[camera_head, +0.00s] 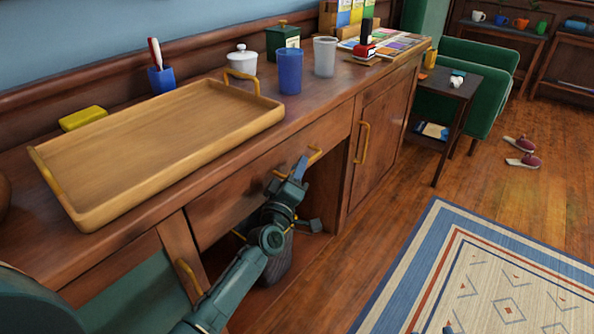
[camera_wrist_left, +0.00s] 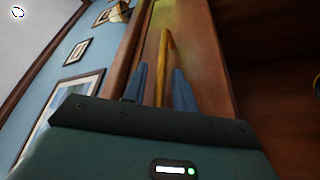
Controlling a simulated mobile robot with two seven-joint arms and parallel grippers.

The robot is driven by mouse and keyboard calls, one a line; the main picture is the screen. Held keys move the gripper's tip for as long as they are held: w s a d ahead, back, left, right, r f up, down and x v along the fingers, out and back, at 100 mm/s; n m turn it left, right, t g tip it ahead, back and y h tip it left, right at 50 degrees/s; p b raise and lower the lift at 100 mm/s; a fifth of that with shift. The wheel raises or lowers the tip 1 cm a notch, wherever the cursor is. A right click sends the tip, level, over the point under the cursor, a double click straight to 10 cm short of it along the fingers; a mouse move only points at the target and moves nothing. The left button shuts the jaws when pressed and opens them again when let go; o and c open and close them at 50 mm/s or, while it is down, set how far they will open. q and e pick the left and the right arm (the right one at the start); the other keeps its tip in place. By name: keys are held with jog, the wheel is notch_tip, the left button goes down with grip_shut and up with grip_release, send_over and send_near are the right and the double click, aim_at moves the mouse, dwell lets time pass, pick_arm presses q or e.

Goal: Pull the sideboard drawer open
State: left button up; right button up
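The sideboard drawer (camera_head: 240,192) is a wide wooden front under the sideboard top (camera_head: 205,188), and it looks shut, flush with the frame. Its yellow bar handle (camera_head: 315,155) is on the front; the handle also shows in the left wrist view (camera_wrist_left: 163,62). My left gripper (camera_head: 300,170) is at the handle in the head view. In the left wrist view its two blue fingers (camera_wrist_left: 159,86) stand apart, one on each side of the handle, with visible gaps. Part of the handle is hidden behind the gripper in the head view. My right gripper is not in view.
A wooden tray (camera_head: 165,143), a blue cup (camera_head: 290,70) and a clear cup (camera_head: 324,56) stand on top. Below the drawer is an open recess with a dark basket (camera_head: 276,265). A cupboard door (camera_head: 382,125) is to the right. The floor before it is clear, with a rug (camera_head: 480,275).

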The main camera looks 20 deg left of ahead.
pick_arm(q)
grip_shut()
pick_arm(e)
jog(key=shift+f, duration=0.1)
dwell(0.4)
